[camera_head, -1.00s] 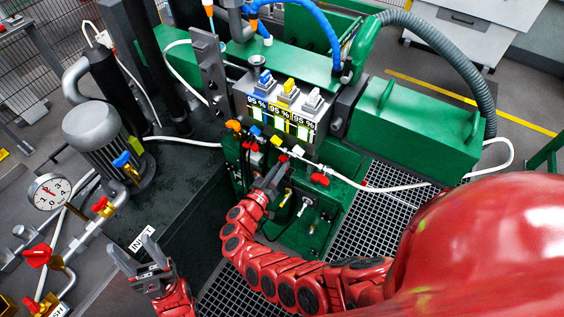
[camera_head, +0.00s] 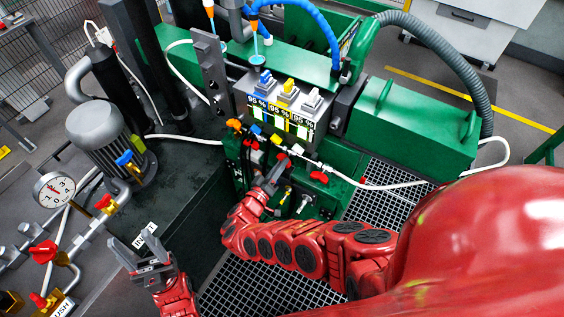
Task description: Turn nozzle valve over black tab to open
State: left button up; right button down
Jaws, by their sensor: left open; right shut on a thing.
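My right gripper (camera_head: 277,173) is at the front of the green machine, below the row of small coloured valves. It is shut on a small part that its fingers largely hide; a red handle (camera_head: 282,160) shows at its tips. I cannot make out the black tab. Other valves near it are an orange one (camera_head: 234,124), a blue one (camera_head: 256,130) and a red one (camera_head: 319,177). My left gripper (camera_head: 137,249) is open and empty at the lower left, in front of the dark tank top, away from the valves.
A panel with 95 % displays (camera_head: 278,113) sits above the valves. A white hose (camera_head: 385,187) runs right from them. A pressure gauge (camera_head: 53,189), a grey motor (camera_head: 98,130) and red-handled valves (camera_head: 43,252) stand at the left. The dark tank top (camera_head: 190,190) is mostly clear.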

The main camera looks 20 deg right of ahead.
dwell(0.3)
jog(key=shift+n+b, duration=0.7)
jog(key=shift+n, duration=1.6)
jog(key=n+b, duration=0.1)
jog(key=n, duration=0.3)
jog(key=shift+w, duration=0.1)
jog(key=c, duration=0.7)
grip_release()
jog(key=shift+a, duration=0.1)
